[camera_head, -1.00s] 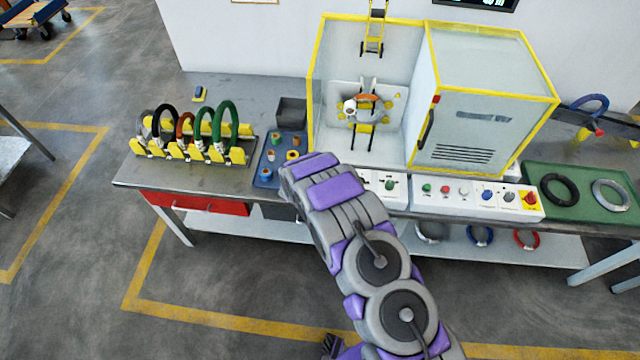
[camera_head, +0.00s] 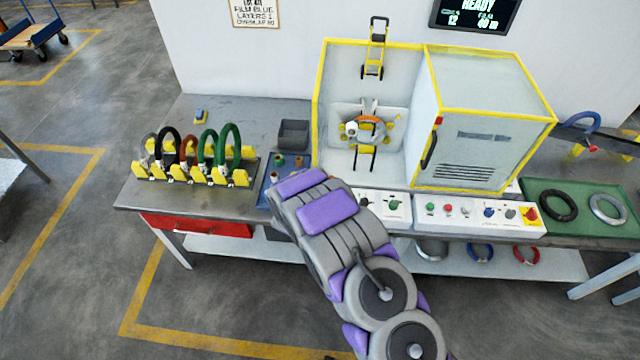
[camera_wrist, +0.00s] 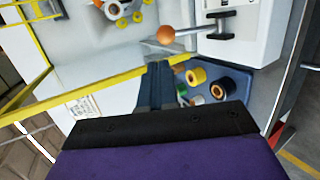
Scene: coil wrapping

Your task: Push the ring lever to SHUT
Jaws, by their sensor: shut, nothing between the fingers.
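In the wrist view a lever with an orange ball knob (camera_wrist: 166,34) sticks out from a black crosspiece on a white box (camera_wrist: 250,30); I take it for the ring lever. No SHUT label is readable. My gripper (camera_wrist: 157,66) is shut and empty, its dark fingers just below the knob in the picture, with a visible gap. In the head view my arm hides the gripper and the lever. The wrapping machine (camera_head: 485,125) has an open bay with an orange-and-white ring (camera_head: 369,129) among yellow rollers.
A blue tray of small spools (camera_wrist: 232,82) lies beside the white box. A control panel (camera_head: 460,211) with knobs and buttons runs along the bench front. A rack (camera_head: 195,178) of coils stands at left, and a green mat (camera_head: 588,222) with two rings at right. A screen (camera_head: 475,12) reads READY.

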